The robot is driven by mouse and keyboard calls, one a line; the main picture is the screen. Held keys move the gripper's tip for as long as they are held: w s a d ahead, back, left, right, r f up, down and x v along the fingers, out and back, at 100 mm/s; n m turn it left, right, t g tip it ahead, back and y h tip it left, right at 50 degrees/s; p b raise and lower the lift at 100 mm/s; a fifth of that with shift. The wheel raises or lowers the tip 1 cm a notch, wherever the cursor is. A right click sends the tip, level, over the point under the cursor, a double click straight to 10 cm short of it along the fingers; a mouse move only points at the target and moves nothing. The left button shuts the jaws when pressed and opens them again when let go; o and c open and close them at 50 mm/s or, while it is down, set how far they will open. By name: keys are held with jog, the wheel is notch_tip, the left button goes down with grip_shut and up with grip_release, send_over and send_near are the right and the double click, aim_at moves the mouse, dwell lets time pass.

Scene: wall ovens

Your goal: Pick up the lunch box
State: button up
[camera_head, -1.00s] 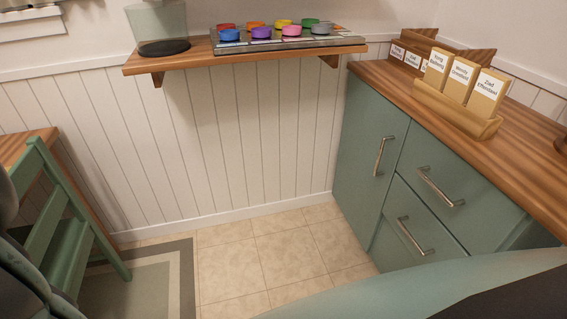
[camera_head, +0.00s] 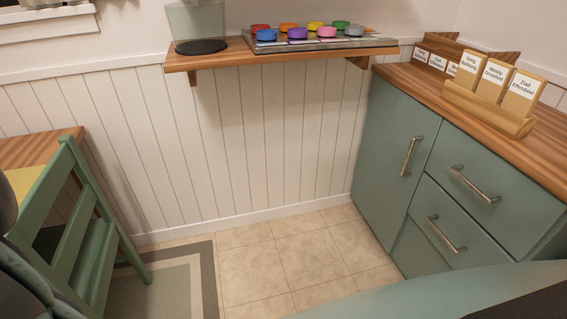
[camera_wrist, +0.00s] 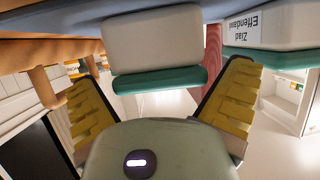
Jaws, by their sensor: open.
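My gripper (camera_wrist: 161,78) is open in the wrist view, its two yellow ribbed finger pads spread to the left and right. No clear gap closes on anything. A pale grey-white block with a teal lower part (camera_wrist: 155,48) lies in the picture between and beyond the fingers. A similar white and teal block (camera_wrist: 268,32) is at the upper right, with an upside-down label reading "Ziad Effendawi". I cannot tell whether either is the lunch box. No lunch box is identifiable in the head view, and the gripper is not visible there.
A wooden counter (camera_head: 400,77) tops green cabinets (camera_head: 391,140) on the right and bears a name-card holder (camera_head: 488,108). A wall shelf (camera_head: 215,60) holds a clear container (camera_head: 197,25) and coloured round pieces. A green chair (camera_head: 78,225) stands left. Tiled floor (camera_head: 268,237) is clear between them.

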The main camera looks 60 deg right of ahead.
jog(key=shift+s+d, duration=0.1)
jog(key=shift+s, duration=0.1)
jog(key=shift+c, duration=0.3)
jog(key=c, duration=1.1)
jog(key=shift+r, duration=0.1)
